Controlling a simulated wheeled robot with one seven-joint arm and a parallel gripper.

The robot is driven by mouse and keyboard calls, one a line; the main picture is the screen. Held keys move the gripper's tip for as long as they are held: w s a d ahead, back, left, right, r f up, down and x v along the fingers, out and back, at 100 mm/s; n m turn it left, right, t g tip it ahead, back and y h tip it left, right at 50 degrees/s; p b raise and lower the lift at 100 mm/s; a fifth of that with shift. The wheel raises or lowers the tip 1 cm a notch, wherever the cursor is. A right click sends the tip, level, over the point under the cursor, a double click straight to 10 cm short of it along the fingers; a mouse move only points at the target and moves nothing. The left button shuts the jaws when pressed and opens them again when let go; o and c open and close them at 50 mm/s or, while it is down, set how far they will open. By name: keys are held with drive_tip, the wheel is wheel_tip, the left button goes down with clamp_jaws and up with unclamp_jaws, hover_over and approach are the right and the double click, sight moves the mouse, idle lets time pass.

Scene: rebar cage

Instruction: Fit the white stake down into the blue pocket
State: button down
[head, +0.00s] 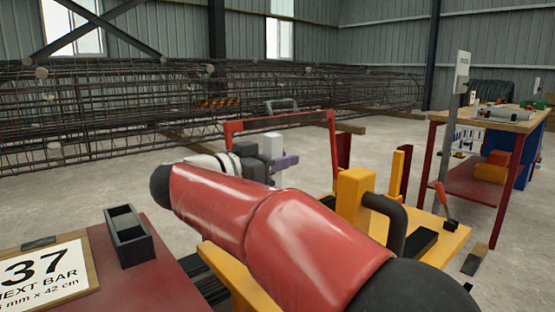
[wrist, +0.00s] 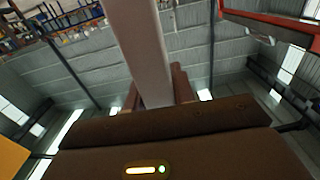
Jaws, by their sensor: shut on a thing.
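The white stake (head: 271,145) stands roughly upright in the head view, its top showing above my gripper (head: 278,164) beyond my red arm. In the wrist view the stake (wrist: 140,45) is a long pale bar running from the top edge down between the fingers. My gripper (wrist: 157,90) is shut on it, with a finger on each side. The stake's lower end is mostly hidden in the head view. I cannot make out the blue pocket in either view; my arm covers much of the area below the gripper.
A red frame (head: 232,128) stands just behind the gripper. A yellow post (head: 355,195) with a dark bent handle is to the right. A dark open tray (head: 128,238) and a number sign (head: 42,278) lie at the left. A wood-topped table (head: 495,117) stands far right; rebar cages (head: 100,105) fill the back.

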drive_tip(key=shift+r+p, duration=0.2)
drive_tip(key=shift+p, duration=0.2)
wheel_tip(320, 180, down, 6)
drive_tip(key=b, duration=0.3)
drive_tip(key=shift+p, duration=1.1)
idle(1.7)
wheel_tip(320, 180, down, 7)
drive_tip(key=b, duration=0.3)
idle(2.7)
drive_tip(key=c, duration=1.1)
unclamp_jaws()
drive_tip(key=shift+f, duration=0.1)
drive_tip(key=shift+a, duration=0.15)
